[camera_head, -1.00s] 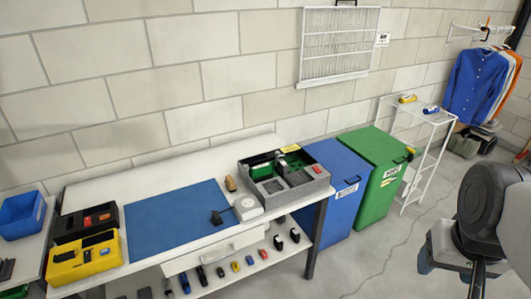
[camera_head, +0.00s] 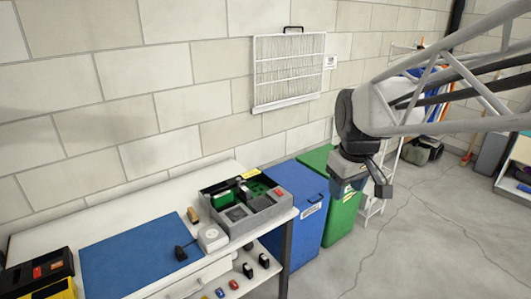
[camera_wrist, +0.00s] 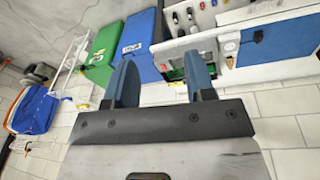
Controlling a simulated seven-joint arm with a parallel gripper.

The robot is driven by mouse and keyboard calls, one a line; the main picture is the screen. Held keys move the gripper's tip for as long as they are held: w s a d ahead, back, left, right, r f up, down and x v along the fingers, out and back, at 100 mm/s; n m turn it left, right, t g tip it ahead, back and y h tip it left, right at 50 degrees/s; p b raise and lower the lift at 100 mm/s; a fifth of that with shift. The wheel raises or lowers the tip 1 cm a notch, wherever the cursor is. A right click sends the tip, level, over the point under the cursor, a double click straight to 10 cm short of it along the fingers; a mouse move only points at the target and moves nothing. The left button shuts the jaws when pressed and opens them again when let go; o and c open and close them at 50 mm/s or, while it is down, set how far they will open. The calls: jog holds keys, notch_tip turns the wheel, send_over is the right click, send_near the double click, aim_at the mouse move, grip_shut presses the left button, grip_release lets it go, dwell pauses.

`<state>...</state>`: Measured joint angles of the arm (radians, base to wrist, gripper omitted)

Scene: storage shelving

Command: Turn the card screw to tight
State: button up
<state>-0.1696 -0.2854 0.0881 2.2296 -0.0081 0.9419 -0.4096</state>
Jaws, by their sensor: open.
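A grey open case (camera_head: 262,218) stands at the right end of the white workbench. It holds a green board (camera_head: 256,188) and dark blocks. The card screw is too small to make out. My gripper (camera_head: 362,192) hangs in the air to the right of the case, in front of the blue and green bins, touching nothing. In the wrist view its two blue fingers (camera_wrist: 160,78) are apart with nothing between them. There the case (camera_wrist: 176,47) shows upside down beyond the fingers, partly hidden by the right one.
A blue mat (camera_head: 140,255), a white round-topped device (camera_head: 211,238) and a small brown item (camera_head: 193,215) lie left of the case. A blue bin (camera_head: 306,225) and green bin (camera_head: 343,215) stand right of the bench. Small items sit on the shelf below.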

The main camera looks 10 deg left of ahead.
jog(key=w+a+f+n, duration=0.2)
jog(key=w+a+n, duration=0.3)
jog(key=w+a, duration=0.65)
jog(key=n+g, duration=0.2)
jog(key=n, duration=1)
send_over(208, 195)
notch_tip(208, 195, down, 21)
jog(key=shift+s+d+f, duration=0.1)
jog(key=shift+s+d, duration=0.05)
jog(key=shift+a+f, duration=0.1)
jog(key=shift+a, duration=0.1)
jog(key=shift+f, duration=0.1)
jog(key=shift+f, duration=3.85)
